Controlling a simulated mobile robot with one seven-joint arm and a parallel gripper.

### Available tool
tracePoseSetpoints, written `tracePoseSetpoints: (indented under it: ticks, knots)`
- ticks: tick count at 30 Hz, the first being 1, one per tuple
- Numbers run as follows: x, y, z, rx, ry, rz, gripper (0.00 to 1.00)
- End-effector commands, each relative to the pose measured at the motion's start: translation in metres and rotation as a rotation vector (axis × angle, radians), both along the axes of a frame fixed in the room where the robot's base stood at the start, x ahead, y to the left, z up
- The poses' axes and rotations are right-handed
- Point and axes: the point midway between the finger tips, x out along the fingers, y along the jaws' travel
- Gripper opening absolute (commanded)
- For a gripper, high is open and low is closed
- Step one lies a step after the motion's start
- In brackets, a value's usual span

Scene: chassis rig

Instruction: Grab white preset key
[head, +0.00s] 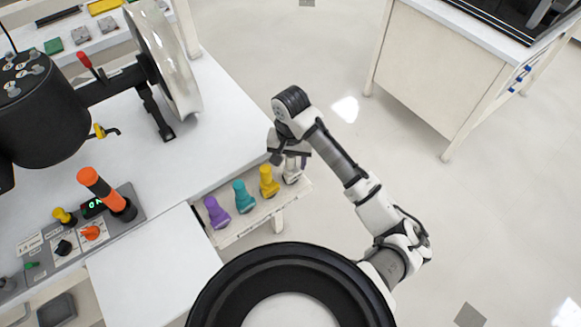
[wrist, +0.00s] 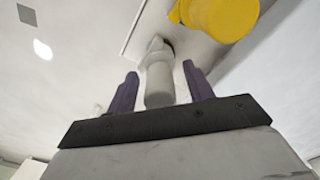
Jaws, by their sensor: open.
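The white preset key (head: 291,176) stands at the right end of a small shelf, partly hidden under my gripper in the head view. In the wrist view the white key (wrist: 159,80) lies between the two dark purple fingers. My gripper (wrist: 158,92) is open, with a gap visible on each side of the key. In the head view my gripper (head: 290,160) is over the shelf's right end. The yellow key (head: 268,182) stands just left of the white one and shows large at the upper right of the wrist view (wrist: 225,17).
A teal key (head: 244,197) and a purple key (head: 216,213) stand further left on the shelf (head: 262,213). The white table (head: 205,130) with a large wheel (head: 165,60) and a control panel (head: 85,232) lies left. Open floor is to the right.

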Motion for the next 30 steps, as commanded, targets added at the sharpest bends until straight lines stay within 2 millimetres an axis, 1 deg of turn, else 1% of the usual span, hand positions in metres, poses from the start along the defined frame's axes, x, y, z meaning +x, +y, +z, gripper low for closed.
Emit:
tracePoseSetpoints:
  ticks: [2,12,14,23,26,29,30]
  knots:
    - [0.000,0.000,0.000,0.000,0.000,0.000,0.51]
    - [0.000,0.000,0.000,0.000,0.000,0.000,0.06]
    - [0.000,0.000,0.000,0.000,0.000,0.000,0.00]
    - [0.000,0.000,0.003,0.000,-0.001,0.000,0.00]
    - [0.000,0.000,0.009,0.000,-0.001,0.001,0.00]
    - [0.001,0.001,0.021,0.001,-0.002,0.002,0.00]
    - [0.001,0.001,0.029,0.000,-0.004,0.003,0.00]
